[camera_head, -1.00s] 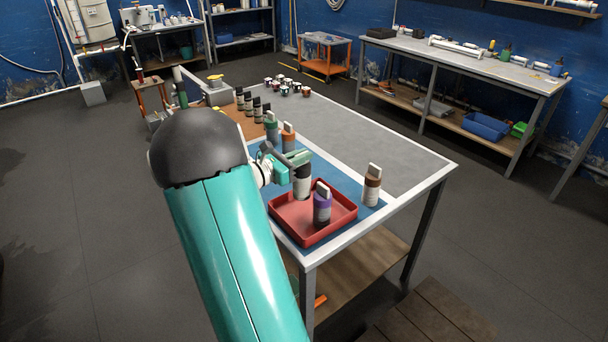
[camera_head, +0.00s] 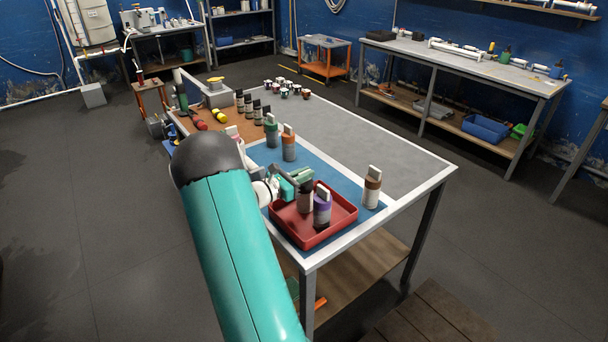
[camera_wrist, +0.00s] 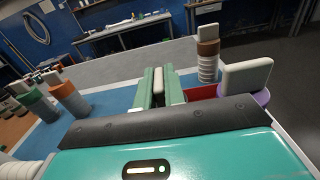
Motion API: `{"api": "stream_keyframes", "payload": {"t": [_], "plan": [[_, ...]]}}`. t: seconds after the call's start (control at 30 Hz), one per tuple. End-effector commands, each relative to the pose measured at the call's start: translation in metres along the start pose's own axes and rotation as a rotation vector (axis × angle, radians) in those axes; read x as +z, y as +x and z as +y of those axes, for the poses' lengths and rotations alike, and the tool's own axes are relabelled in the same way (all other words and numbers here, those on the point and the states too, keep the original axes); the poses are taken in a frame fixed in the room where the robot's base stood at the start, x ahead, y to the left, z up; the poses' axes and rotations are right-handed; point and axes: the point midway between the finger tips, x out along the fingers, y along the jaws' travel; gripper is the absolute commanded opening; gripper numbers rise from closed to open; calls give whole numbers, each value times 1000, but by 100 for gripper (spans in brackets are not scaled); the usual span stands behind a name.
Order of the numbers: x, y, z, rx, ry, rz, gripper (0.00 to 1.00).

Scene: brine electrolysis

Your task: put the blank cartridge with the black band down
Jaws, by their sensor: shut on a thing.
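My gripper (camera_head: 299,178) is shut on the blank cartridge with the black band (camera_head: 305,199), which it holds by the top. The cartridge is roughly upright inside the red tray (camera_head: 345,222), left of and behind the purple-banded cartridge (camera_head: 322,208). I cannot tell whether its base touches the tray floor. In the wrist view my gripper (camera_wrist: 160,92) has the cartridge's pale top tab (camera_wrist: 158,80) between its two green fingers; the rest of it is hidden. The purple-banded cartridge (camera_wrist: 246,80) shows close on the right there, by the tray's red edge (camera_wrist: 200,92).
A brown-banded cartridge (camera_head: 372,188) stands right of the tray on the blue mat (camera_head: 335,172). Orange (camera_head: 289,144) and green (camera_head: 271,131) cartridges stand behind on the left. Small black bottles (camera_head: 257,110) and cups stand farther back.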

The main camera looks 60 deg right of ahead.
Motion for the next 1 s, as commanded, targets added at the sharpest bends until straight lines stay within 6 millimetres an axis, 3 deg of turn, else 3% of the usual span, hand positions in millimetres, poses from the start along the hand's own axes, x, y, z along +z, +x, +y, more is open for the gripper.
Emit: {"api": "stream_keyframes", "payload": {"t": [0.07, 0.1, 0.2, 0.57, 0.77, 1.0], "plan": [[-2, 0, 0, 0, 0, -1, 0], [-2, 0, 0, 0, 0, 0, 19], [-2, 0, 0, 0, 0, 0, 33], [1, -4, 0, 1, 0, 0, 33], [0, -36, 1, 4, -1, 1, 33], [0, -89, 1, 3, 0, 1, 33]]}}
